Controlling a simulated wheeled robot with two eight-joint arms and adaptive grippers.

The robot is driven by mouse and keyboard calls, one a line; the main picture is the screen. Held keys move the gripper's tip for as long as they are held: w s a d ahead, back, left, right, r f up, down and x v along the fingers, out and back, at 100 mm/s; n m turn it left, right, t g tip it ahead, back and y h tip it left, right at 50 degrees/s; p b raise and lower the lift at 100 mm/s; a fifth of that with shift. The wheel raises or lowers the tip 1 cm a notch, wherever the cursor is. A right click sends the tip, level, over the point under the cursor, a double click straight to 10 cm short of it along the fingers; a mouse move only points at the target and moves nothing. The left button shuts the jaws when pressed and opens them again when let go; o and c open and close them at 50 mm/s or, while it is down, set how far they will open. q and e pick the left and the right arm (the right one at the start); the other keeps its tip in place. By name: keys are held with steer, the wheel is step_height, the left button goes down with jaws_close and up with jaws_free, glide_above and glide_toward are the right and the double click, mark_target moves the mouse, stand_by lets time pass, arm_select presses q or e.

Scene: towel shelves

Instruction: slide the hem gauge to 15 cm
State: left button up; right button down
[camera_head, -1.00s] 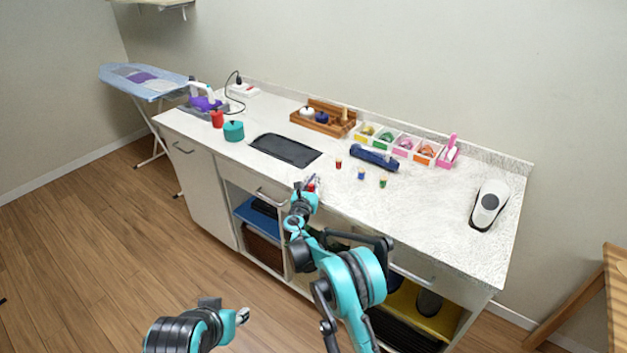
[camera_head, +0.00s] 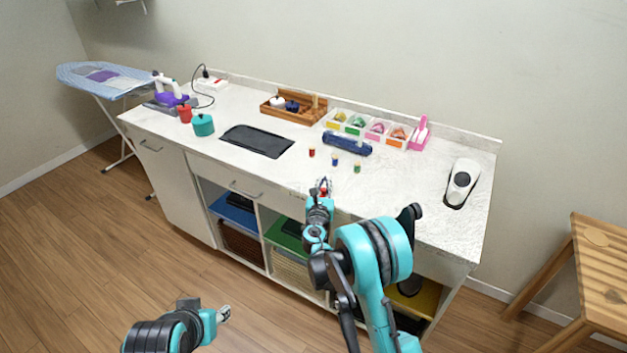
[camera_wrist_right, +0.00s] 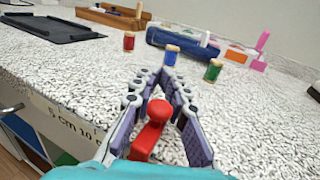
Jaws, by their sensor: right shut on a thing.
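The hem gauge is a pale printed strip (camera_wrist_right: 68,122) along the counter's front edge, with "5 cm" and "10" legible in the right wrist view. Its red slider (camera_wrist_right: 152,128) has a round knob and stands between the fingers of my right gripper (camera_wrist_right: 172,85). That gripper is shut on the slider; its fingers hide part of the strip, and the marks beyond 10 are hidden. In the head view my right gripper (camera_head: 322,188) is at the front edge of the counter. My left gripper (camera_head: 224,313) is low over the floor, away from the counter; its jaws are too small to judge.
Red (camera_head: 311,152), blue (camera_head: 335,160) and green (camera_head: 357,166) spools stand on the counter (camera_head: 410,200) beyond my right gripper. A dark mat (camera_head: 257,141) lies to their left, a white device (camera_head: 461,183) to the right. A wooden stool (camera_head: 600,260) stands at far right.

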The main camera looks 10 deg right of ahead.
steer(key=c, duration=1.6)
jaws_free()
steer(key=shift+o, duration=0.2)
steer(key=v, duration=1.2)
steer(key=shift+d, duration=0.15)
